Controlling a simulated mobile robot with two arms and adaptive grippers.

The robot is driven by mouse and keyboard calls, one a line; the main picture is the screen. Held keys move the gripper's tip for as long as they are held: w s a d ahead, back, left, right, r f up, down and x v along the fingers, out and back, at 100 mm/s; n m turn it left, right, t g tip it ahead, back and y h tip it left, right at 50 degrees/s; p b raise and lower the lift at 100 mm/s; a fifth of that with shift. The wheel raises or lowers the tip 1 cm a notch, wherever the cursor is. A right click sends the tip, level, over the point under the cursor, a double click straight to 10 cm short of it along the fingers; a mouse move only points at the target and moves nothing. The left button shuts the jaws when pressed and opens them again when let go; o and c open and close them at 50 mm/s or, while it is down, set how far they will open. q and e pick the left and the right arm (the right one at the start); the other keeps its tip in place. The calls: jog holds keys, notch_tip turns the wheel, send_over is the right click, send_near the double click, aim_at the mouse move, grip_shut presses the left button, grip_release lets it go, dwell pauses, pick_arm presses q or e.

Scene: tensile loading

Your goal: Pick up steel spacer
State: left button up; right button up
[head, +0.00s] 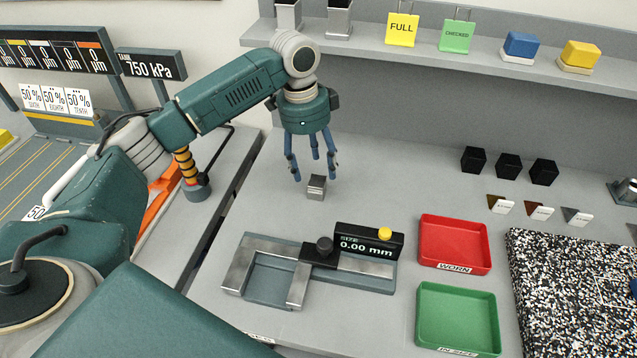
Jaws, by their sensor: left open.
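The steel spacer (316,188) is a small grey metal block standing on the grey bench. My left gripper (315,172) points down just above it, with its blue fingers spread open and nothing held between them. The fingertips are close to the block's top; whether any finger touches it I cannot tell. My right gripper is not in the head view.
A gauge (368,242) reading 0.00 mm stands in front of the block. A red tray (455,243) and a green tray (458,318) lie to its right. Several black cubes (508,166) stand farther right. A shelf (480,55) runs along the back.

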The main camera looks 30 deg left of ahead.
aim_at(317, 181)
pick_arm(q)
jog(key=f, duration=0.2)
jog(key=f+p, duration=0.1)
jog(key=f, duration=0.1)
jog(key=f+p, duration=0.1)
jog(key=shift+w+d+f, duration=0.15)
jog(key=shift+d+f, duration=0.1)
jog(key=shift+f, duration=0.4)
grip_shut()
jog(key=shift+w+r, duration=0.1)
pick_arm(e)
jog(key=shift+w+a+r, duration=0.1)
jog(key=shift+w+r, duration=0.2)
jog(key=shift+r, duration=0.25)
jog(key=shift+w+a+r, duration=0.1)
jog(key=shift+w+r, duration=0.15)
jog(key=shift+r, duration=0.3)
